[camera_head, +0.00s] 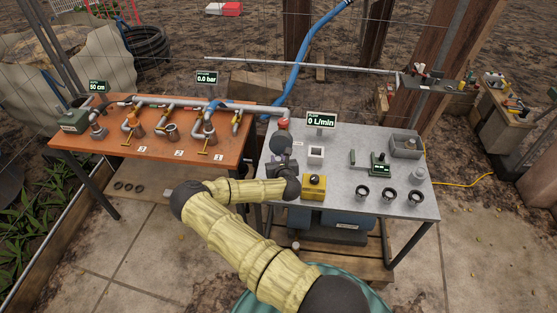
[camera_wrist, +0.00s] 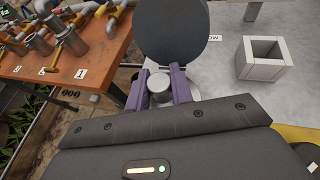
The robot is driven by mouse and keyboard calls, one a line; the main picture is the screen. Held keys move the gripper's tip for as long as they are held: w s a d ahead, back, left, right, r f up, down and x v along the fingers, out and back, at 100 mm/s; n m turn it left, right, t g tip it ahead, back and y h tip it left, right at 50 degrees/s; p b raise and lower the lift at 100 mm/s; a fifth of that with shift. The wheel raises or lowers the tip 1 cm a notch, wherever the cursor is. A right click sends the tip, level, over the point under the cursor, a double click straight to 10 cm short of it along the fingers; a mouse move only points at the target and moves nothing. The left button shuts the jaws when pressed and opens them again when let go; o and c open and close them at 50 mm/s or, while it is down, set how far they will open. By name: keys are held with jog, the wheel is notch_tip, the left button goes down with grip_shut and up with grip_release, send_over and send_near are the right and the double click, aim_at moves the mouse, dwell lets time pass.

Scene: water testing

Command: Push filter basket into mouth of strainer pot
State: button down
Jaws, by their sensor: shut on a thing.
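My gripper (camera_wrist: 159,92) has its two purple fingers shut on a small grey cylinder, which looks like the filter basket (camera_wrist: 159,84). The basket is upright between the fingers. Just beyond it stands a large round dark lid (camera_wrist: 172,32), raised, which seems to belong to the strainer pot. A pale round rim (camera_wrist: 193,90) shows partly below the basket, likely the strainer pot; my fingers and the basket hide most of it, so I cannot tell how deep the basket sits. In the head view my gripper (camera_head: 283,166) is at the left end of the grey table, below the dark lid (camera_head: 281,145).
A white square open box (camera_wrist: 262,58) stands to the right on the grey table (camera_head: 345,150). A yellow box with a black knob (camera_head: 313,187) is close to my wrist. Several dark cups (camera_head: 389,196) stand farther right. An orange pipe bench (camera_head: 115,143) is at left.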

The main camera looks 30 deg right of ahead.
jog(key=shift+f+b, duration=0.45)
jog(key=shift+f, duration=0.2)
jog(key=c, duration=1.1)
grip_release()
jog(key=shift+c, duration=0.2)
jog(key=shift+s+r, duration=0.1)
jog(key=v, duration=1.7)
jog(key=shift+r, duration=0.1)
